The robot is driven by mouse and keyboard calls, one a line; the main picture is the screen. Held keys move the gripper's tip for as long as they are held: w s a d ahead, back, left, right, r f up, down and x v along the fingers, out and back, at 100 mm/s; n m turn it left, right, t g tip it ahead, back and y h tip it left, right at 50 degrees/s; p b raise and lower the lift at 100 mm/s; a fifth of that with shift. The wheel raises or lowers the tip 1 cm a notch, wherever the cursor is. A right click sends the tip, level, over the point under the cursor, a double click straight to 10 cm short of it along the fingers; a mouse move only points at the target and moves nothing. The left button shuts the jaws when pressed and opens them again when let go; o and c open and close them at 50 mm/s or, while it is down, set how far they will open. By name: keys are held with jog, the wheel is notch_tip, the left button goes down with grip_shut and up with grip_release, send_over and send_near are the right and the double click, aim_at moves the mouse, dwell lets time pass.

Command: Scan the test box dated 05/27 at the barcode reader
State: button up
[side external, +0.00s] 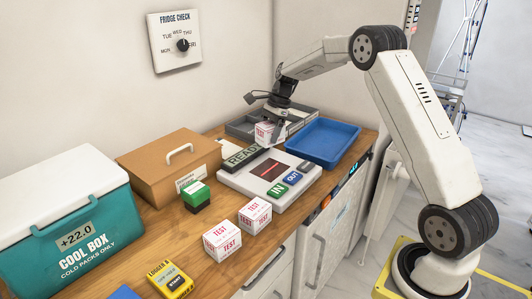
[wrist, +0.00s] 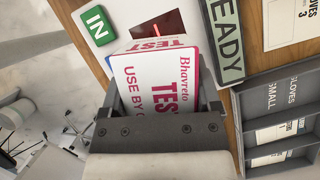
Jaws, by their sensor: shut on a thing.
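My gripper (side external: 272,122) is shut on a white test box (side external: 266,133) with red print, above the back of the barcode reader. In the wrist view the held box (wrist: 150,85) reads "Bhavreto", "TEST" and "USE BY"; the date is cut off by my gripper (wrist: 158,100). The barcode reader (side external: 238,180) is a flat white unit with a dark window (side external: 269,168) crossed by a red line. It has a green IN key (side external: 278,190), a blue OUT key (side external: 293,178) and a READY sign (side external: 243,155). Two more test boxes (side external: 222,241) (side external: 255,215) stand on the counter; their dates are unreadable.
A blue tray (side external: 322,143) lies right of the reader, with a grey divided tray (side external: 241,127) behind. A dial (side external: 176,43) is on the wall.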

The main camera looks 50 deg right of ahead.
aim_at(267, 125)
jog(key=shift+f, duration=3)
jog(key=shift+r, duration=0.1)
jog(key=shift+r, duration=4.45)
jog(key=shift+a, duration=0.1)
